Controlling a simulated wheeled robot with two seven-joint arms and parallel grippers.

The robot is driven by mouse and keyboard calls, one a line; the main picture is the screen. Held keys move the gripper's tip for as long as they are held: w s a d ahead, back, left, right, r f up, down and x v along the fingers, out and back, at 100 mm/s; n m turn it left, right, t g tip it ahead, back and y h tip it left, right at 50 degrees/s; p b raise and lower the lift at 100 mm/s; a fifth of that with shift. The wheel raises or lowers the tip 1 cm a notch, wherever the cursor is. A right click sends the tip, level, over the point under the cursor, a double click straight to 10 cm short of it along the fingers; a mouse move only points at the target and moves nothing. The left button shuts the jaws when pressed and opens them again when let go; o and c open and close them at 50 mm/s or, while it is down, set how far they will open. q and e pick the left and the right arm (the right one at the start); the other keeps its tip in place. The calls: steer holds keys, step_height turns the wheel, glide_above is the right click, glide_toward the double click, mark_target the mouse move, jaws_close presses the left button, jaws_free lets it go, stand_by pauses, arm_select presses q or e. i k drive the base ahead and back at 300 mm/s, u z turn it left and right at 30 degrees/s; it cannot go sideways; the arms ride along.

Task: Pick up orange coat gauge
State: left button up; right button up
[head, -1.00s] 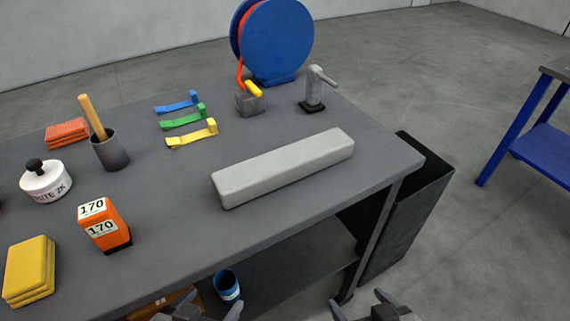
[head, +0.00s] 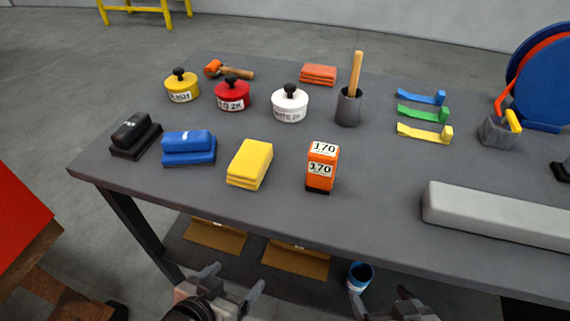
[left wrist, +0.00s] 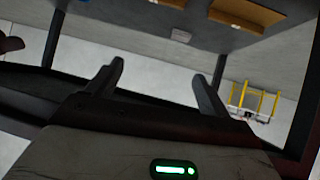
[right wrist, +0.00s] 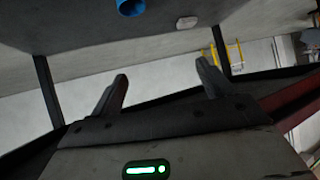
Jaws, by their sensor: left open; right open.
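The orange coat gauge (head: 321,167) is a small upright block with two white "170" labels and a dark base. It stands near the front edge of the grey table (head: 390,210) in the head view. My left gripper (head: 236,280) is open and empty, in front of and below the table edge, left of the gauge. My right gripper (head: 382,300) is open and empty, also below the edge, slightly right of the gauge. Both wrist views show spread fingers, left (left wrist: 160,82) and right (right wrist: 162,85), with nothing between them; the gauge is in neither wrist view.
Yellow pads (head: 249,163) lie left of the gauge, then a blue block (head: 188,147) and a black block (head: 135,134). A white pot (head: 290,104) and a grey cup (head: 347,108) stand behind. A long grey bar (head: 490,215) lies right. A lower shelf holds a blue can (head: 360,275).

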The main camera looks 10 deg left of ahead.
mark_target(322, 158)
steer(key=k, duration=1.3)
steer(key=u, duration=0.3)
steer(key=i, duration=0.85)
steer(key=z, duration=0.05)
